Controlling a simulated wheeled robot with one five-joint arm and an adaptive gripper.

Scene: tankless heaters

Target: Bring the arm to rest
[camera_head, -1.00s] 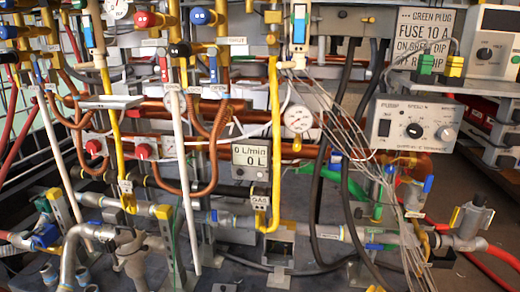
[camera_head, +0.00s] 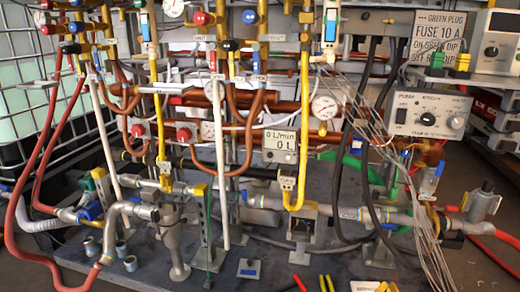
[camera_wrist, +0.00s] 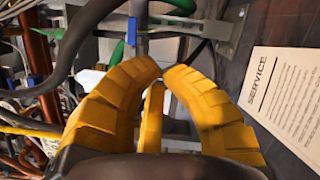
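My gripper (camera_wrist: 162,69) shows in the wrist view. Its two curved, ribbed yellow fingers come together at the tips, with almost no gap. A straight yellow piece (camera_wrist: 152,118) stands between the fingers; I cannot tell whether it is part of my gripper. No held object is clear. My gripper is near pipes and a dark surface, and I see no clear contact. I cannot make out my arm with certainty in the head view.
A sheet headed SERVICE (camera_wrist: 285,85) lies right of my gripper. A grey pipe with a blue clip (camera_wrist: 132,30) and dark hoses are close by. The head view shows a dense pipe rig, a pump control box (camera_head: 430,115), a white caged tank (camera_head: 30,90) and red hoses (camera_head: 45,160).

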